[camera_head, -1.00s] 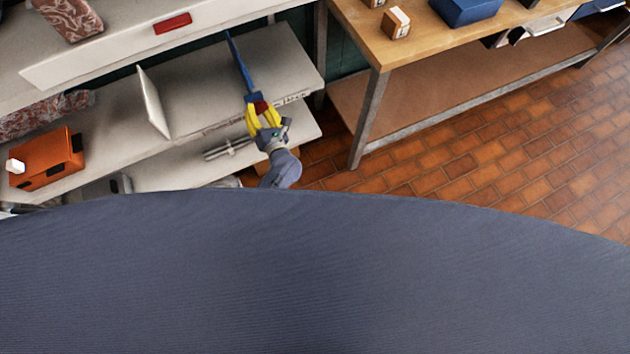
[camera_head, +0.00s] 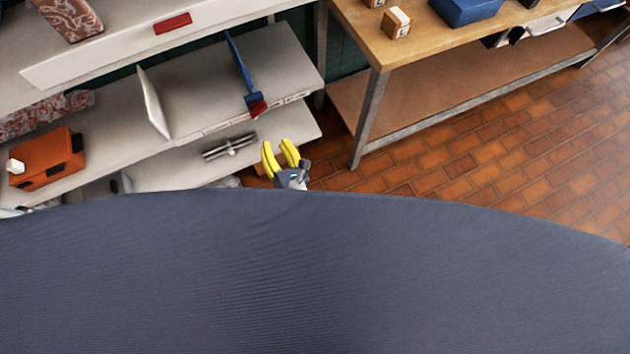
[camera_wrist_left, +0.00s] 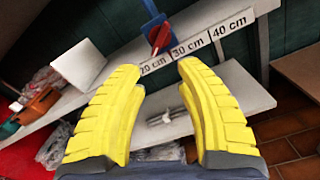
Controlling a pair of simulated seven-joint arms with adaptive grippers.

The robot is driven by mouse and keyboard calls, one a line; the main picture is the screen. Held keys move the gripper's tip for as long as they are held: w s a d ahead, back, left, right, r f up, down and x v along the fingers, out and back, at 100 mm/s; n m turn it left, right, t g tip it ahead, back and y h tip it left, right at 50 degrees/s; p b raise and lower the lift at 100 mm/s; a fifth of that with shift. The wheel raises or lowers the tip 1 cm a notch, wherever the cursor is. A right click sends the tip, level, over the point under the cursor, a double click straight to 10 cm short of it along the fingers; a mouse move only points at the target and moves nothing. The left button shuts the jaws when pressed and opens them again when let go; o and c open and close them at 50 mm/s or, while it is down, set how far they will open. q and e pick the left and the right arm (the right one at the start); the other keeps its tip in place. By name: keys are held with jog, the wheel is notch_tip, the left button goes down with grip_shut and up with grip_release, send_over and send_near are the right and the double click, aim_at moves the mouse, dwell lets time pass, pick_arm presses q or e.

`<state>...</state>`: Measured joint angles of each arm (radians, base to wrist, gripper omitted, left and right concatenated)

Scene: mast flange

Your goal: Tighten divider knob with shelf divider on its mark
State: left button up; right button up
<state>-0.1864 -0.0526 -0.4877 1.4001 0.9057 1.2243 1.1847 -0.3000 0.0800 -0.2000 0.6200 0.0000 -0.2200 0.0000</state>
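The blue shelf divider (camera_head: 240,66) stands on the middle shelf, running from the back to the front edge. Its red divider knob (camera_head: 257,107) is at the front end, and it also shows in the left wrist view (camera_wrist_left: 160,38). There the knob sits above the shelf-edge scale, near the 20 cm (camera_wrist_left: 153,66) and 30 cm (camera_wrist_left: 187,47) labels; the exact mark under the divider cannot be told. My left gripper (camera_head: 278,147) has yellow fingers, open and empty, below and in front of the knob, apart from it. My right gripper is not in view.
A white upright panel (camera_head: 153,102) stands left of the divider. An orange box (camera_head: 48,158) is farther left. A metal part (camera_head: 230,147) lies on the lower shelf near my gripper. A wooden workbench (camera_head: 385,55) stands to the right, with tiled floor free before it.

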pick_arm(q)
jog(key=d+f+m+t+h, duration=0.25)
jog(key=d+m+h, duration=0.45)
jog(key=m, duration=0.6)
jog(key=s+d+f+m+g+h, duration=0.2)
jog(key=s+f+m, duration=0.1)
jog(key=f+m, duration=0.3)
jog(key=s+d+f+m+g+h, duration=0.2)
jog(key=s+d+f+m+h, duration=0.1)
jog(key=f+m, duration=0.4)
jog(key=shift+d+f, duration=0.2)
jog(key=shift+d, duration=0.05)
jog(key=shift+g, duration=0.25)
